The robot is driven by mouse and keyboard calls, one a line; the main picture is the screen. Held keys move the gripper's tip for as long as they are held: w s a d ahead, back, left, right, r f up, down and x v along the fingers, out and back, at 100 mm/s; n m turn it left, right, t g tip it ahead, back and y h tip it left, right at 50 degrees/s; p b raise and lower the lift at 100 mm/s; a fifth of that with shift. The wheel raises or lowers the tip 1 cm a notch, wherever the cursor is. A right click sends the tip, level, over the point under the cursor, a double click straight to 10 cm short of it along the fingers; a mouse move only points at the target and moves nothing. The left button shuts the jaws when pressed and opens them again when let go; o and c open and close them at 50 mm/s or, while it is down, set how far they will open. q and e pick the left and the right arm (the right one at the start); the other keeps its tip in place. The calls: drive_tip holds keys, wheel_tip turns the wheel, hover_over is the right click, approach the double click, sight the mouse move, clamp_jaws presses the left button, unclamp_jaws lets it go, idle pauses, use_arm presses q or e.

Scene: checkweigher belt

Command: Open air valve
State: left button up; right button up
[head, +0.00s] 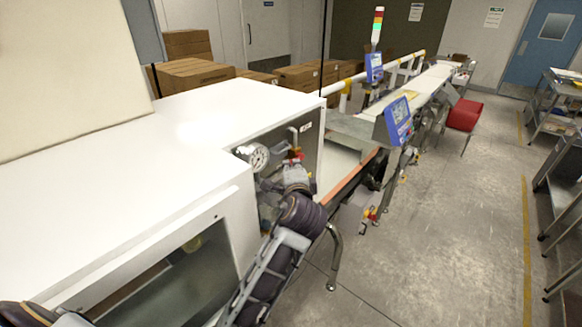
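The air valve is at the recessed corner of the white machine, to the right of a round pressure gauge (256,156). A small red and yellow part (296,154), which looks like the valve's handle area, shows there beside a brass-coloured fitting. The handle's exact position is also unclear.
The white machine housing (150,165) fills the left. The conveyor belt (350,178) runs away behind the valve, with a blue-screened display (398,120) over it. Cardboard boxes (192,75) stand behind. Open floor (440,240) lies right, with steel tables (560,185) beyond.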

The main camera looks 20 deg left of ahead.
use_arm(q)
drive_tip(key=shift+v, duration=2.95)
